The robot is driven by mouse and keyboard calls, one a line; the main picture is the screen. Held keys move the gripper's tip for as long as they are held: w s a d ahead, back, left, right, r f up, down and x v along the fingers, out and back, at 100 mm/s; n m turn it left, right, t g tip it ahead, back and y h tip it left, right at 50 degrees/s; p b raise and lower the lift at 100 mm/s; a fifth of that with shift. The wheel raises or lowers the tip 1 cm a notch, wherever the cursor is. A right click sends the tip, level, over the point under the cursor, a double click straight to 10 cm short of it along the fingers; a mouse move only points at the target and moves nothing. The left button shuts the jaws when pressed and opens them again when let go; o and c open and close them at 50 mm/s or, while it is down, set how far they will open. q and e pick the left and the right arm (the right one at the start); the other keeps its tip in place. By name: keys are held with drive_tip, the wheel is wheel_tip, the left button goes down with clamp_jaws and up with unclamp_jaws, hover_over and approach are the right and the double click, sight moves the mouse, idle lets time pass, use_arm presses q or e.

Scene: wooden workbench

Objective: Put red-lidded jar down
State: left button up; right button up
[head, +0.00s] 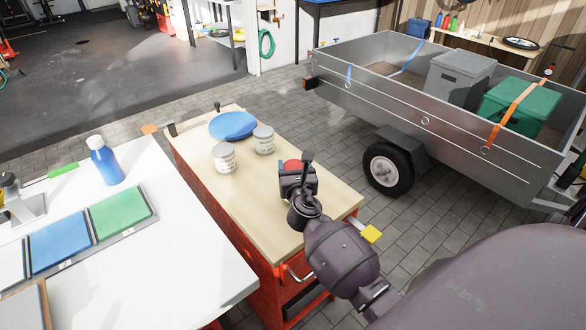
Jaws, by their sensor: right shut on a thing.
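The red-lidded jar (292,165) shows only as a patch of red lid at my right gripper; its body is hidden behind the gripper. My right gripper (295,173) is shut on it, over the right part of the wooden workbench top (275,215). I cannot tell whether the jar's base touches the wood. My left gripper is not in view.
Two pale-lidded jars (224,157) (264,139) and a blue disc (233,125) stand on the bench, left of and behind my gripper. The near bench top is clear. A white table (150,250) with a blue bottle (105,163) is at left; a trailer (440,125) stands behind.

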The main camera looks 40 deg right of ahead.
drive_tip(key=shift+r, duration=0.25)
drive_tip(key=shift+f, duration=0.2)
drive_tip(key=o, duration=1.4)
drive_tip(key=shift+o, duration=0.2)
